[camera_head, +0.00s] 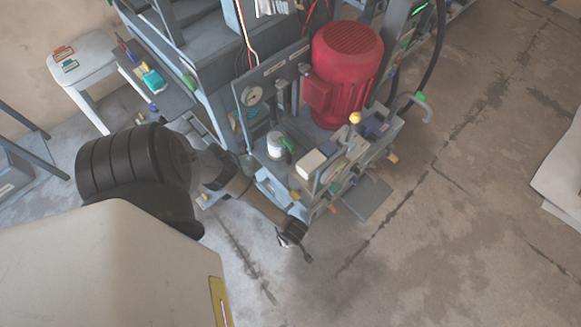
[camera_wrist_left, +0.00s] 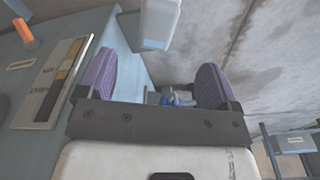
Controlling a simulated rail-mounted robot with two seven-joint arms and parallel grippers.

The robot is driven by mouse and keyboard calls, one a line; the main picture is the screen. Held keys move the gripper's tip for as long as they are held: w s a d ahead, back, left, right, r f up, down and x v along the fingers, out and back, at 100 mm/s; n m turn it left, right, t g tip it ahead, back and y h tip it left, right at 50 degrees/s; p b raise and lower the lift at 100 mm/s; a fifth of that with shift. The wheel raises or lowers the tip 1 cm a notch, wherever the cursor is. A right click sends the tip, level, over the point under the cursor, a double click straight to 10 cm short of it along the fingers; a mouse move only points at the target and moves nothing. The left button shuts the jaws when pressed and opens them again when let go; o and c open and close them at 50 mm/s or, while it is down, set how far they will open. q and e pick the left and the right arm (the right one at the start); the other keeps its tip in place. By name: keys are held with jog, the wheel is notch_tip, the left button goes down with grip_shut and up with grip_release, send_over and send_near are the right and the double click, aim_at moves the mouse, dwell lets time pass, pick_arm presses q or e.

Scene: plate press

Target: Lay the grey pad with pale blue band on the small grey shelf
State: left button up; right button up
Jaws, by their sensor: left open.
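My left gripper (camera_head: 292,236) hangs in front of the press's lower front in the head view. In the left wrist view its two purple finger pads (camera_wrist_left: 163,85) stand wide apart with nothing between them. A pale grey block with a bluish lower edge (camera_wrist_left: 158,24) shows beyond the fingers at the top; I cannot tell if it is the grey pad with pale blue band. A flat grey plate (camera_head: 368,198) juts out low at the right of the press and may be the small grey shelf. My right gripper is not in view.
The press carries a red motor (camera_head: 346,60), a gauge (camera_head: 251,96), a white block (camera_head: 308,164) and a yellow knob (camera_head: 355,118). A white stool (camera_head: 95,50) with small labelled items stands at upper left. The concrete floor on the right is mostly clear.

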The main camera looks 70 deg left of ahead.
pick_arm(q)
jog(key=d+r+n+h, duration=0.3)
jog(key=d+h, duration=0.2)
jog(key=d, duration=0.5)
jog(key=w+d+r+n+t+h, duration=0.4)
jog(key=d+r+n, duration=0.15)
jog(key=r, duration=0.25)
jog(key=w+d+r+n+t+h, duration=0.4)
jog(key=d+r, duration=0.3)
jog(key=r, duration=0.1)
jog(key=w+a+r+n+t+y, duration=0.4)
jog(key=r+n+t, duration=0.4)
jog(key=n, duration=0.4)
jog(key=w+a+r+n+g+y, duration=0.1)
jog(key=a+r+n+y, duration=0.1)
jog(key=a+n+y, duration=0.5)
jog(key=w+a+r+n+y, duration=0.1)
jog(key=a+r+n+y, duration=0.2)
jog(key=a+n, duration=0.45)
jog(key=s+a+f+n+g+h, duration=0.1)
jog(key=s+n+g+h, duration=0.1)
jog(key=s+n+g, duration=0.9)
jog(key=s+n, duration=0.1)
jog(key=s, duration=0.3)
jog(key=shift+s+a+f, duration=0.15)
jog(key=shift+s+f, duration=0.1)
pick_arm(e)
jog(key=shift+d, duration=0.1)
